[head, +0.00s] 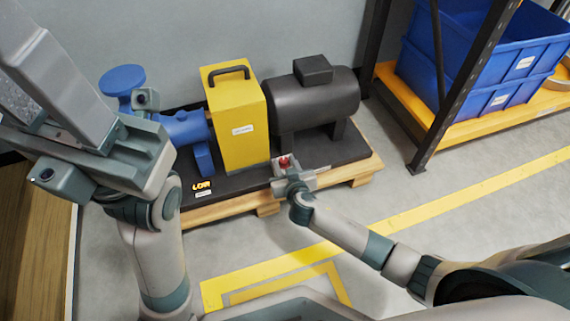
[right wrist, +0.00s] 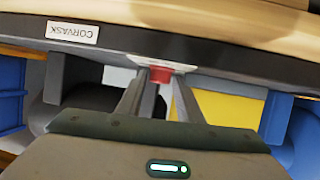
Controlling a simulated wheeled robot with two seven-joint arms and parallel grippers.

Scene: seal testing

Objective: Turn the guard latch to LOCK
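The red knob (head: 284,161), which looks like the guard latch, sits on a small pale plate at the front edge of the machine base, near the yellow guard's lower right corner. My right gripper (head: 287,168) is at the knob. In the right wrist view the red knob (right wrist: 160,75) fills the gap between the two fingertips (right wrist: 159,80), which appear shut on it. Its LOCK marking and exact angle cannot be read. The yellow guard (head: 238,115) has a black handle on top. My left gripper (head: 50,75) is raised at the upper left, away from the machine; its finger gap is unclear.
A blue pump (head: 185,127) stands left of the guard and a dark motor (head: 315,100) right of it, on a wooden pallet (head: 350,173). A rack with blue crates (head: 485,65) is at right. The floor in front is clear.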

